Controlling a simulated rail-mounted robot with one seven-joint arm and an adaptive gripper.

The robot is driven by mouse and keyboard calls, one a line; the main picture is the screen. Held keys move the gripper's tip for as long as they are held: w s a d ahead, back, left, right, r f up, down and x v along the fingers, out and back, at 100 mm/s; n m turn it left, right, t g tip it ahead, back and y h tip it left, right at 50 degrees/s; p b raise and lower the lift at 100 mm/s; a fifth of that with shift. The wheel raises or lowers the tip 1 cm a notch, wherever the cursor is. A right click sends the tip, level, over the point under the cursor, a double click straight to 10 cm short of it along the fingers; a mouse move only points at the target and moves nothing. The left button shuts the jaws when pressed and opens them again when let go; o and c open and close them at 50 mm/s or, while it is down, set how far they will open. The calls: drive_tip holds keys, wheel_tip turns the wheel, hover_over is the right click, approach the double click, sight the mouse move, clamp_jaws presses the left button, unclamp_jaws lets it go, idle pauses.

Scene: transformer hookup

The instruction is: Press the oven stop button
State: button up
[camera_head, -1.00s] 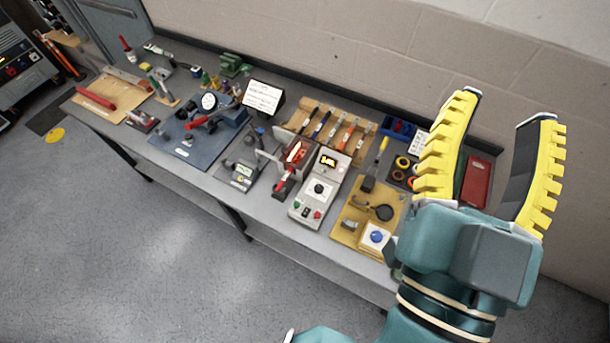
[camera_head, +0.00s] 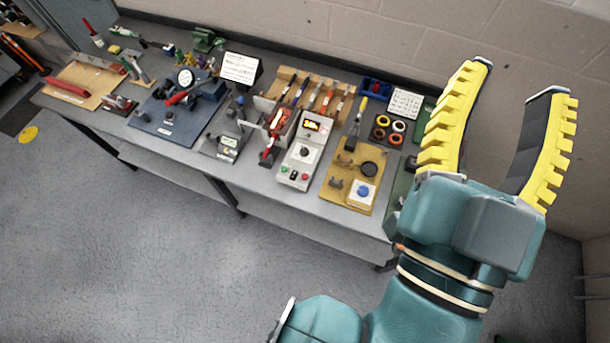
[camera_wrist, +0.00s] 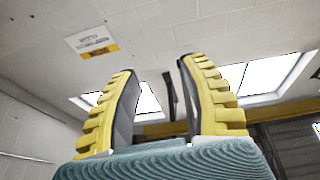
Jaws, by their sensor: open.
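A pale grey control box (camera_head: 299,160) stands near the front edge of the workbench in the head view. It has a lit display (camera_head: 312,126), a dark knob (camera_head: 303,153) and small buttons along its front, one of them red (camera_head: 305,177). An open heater with an orange-red inside (camera_head: 279,119) sits beside it on the left. The button labels are too small to read. My gripper (camera_head: 516,78) is open and empty, raised to the right of the box and well apart from it, fingers pointing up. In the wrist view, my gripper (camera_wrist: 156,66) faces the ceiling; no button shows there.
The workbench (camera_head: 190,155) is crowded. A wooden board with a blue button (camera_head: 363,191) lies right of the box, and a small meter (camera_head: 228,145) lies left. Tools on a wooden rack (camera_head: 325,95) stand behind. The floor (camera_head: 130,250) in front is clear.

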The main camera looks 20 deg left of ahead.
clamp_jaws()
idle(1.2)
